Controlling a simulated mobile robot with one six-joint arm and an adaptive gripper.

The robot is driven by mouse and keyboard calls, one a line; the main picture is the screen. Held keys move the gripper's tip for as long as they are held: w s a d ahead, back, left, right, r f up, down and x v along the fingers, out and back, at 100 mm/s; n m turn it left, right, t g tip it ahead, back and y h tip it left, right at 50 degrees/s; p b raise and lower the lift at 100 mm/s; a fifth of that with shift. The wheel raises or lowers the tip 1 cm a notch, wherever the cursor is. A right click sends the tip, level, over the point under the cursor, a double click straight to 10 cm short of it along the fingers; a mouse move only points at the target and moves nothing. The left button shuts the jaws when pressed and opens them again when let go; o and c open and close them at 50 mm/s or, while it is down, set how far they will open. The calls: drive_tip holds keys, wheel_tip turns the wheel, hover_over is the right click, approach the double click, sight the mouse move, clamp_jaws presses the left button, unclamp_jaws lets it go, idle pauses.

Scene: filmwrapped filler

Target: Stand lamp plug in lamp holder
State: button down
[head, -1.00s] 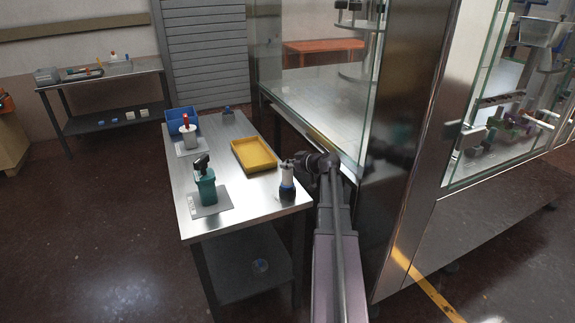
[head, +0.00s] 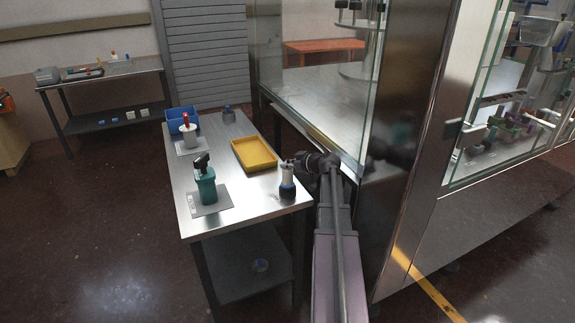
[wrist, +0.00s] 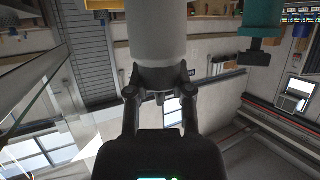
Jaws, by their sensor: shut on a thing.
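In the wrist view the fingers (wrist: 159,84) close around the narrow end of the pale cylinder (wrist: 157,32). A dark round base, perhaps the lamp holder (head: 287,196), shows directly under the blue band. I cannot tell whether the plug sits inside it or just above it. The plug's lower end is out of the wrist view.
On the steel table (head: 240,200) are a yellow tray (head: 254,169), a teal body with a black top (head: 206,186), a white body with a red top (head: 188,134), a blue bin (head: 176,124) and a small grey-blue item (head: 228,116). A glass-walled cabinet (head: 320,110) stands close on the right.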

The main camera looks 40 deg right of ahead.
idle(0.3)
drive_tip(key=shift+c, duration=2.2)
unclamp_jaws()
drive_tip(key=shift+f, duration=0.1)
wheel_tip(320, 180, up, 10)
drive_tip(key=p, duration=1)
